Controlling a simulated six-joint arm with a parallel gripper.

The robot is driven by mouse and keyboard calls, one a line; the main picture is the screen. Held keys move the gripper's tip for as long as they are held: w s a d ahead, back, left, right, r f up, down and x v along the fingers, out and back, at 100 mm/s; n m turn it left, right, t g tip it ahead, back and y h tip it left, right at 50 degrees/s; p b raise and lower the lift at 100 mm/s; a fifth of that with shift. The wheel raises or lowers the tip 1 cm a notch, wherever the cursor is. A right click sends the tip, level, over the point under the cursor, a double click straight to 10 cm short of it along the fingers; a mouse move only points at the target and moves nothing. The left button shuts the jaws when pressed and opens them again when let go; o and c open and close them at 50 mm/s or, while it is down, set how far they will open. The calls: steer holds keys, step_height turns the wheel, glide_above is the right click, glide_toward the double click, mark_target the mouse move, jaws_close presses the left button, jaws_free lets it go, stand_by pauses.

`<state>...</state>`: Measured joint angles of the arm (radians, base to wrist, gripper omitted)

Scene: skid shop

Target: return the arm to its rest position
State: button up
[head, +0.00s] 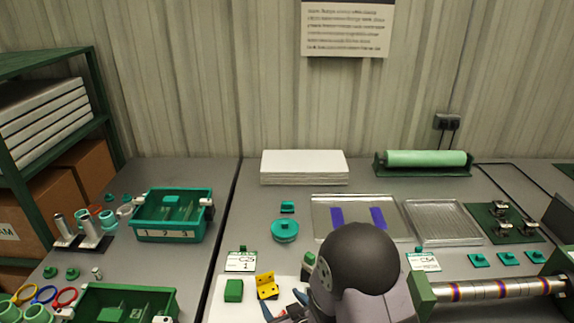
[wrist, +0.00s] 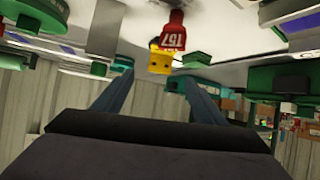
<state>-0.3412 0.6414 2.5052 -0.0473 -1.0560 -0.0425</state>
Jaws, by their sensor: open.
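My gripper (head: 284,305) is at the bottom middle of the head view, low over the white sheet (head: 222,310), and partly cut off by the frame. In the wrist view my gripper (wrist: 159,80) has its two blue-grey fingers apart with nothing held between them. A yellow bracket (head: 266,286) is just beyond the fingers in the head view. A yellow piece (wrist: 168,62) with a red tag (wrist: 174,32) reading 157 shows ahead of the fingers in the wrist view. My dark, round arm joint hides part of the table.
A green block (head: 234,290) and a C25 card (head: 240,262) are left of the bracket. A silver tray (head: 330,202) is behind my arm, and a roller bar (head: 497,288) is right. Green bins (head: 173,236) and a shelf (head: 50,62) are left.

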steer(key=shift+s+d+f+g, duration=0.1)
steer(key=shift+s+d+g, duration=0.1)
steer(key=shift+g, duration=0.3)
steer(key=s+d+r+m+g+h+p, duration=0.2)
steer(key=s+d+r+g, duration=0.3)
steer(key=s+d, duration=0.3)
steer(key=s+d+r+m+g+h+p, duration=0.2)
steer(key=s+d+r+g, duration=0.3)
steer(key=s+d, duration=0.3)
steer(key=s+m, duration=0.1)
steer(key=s, duration=0.3)
steer(key=shift+s, duration=0.2)
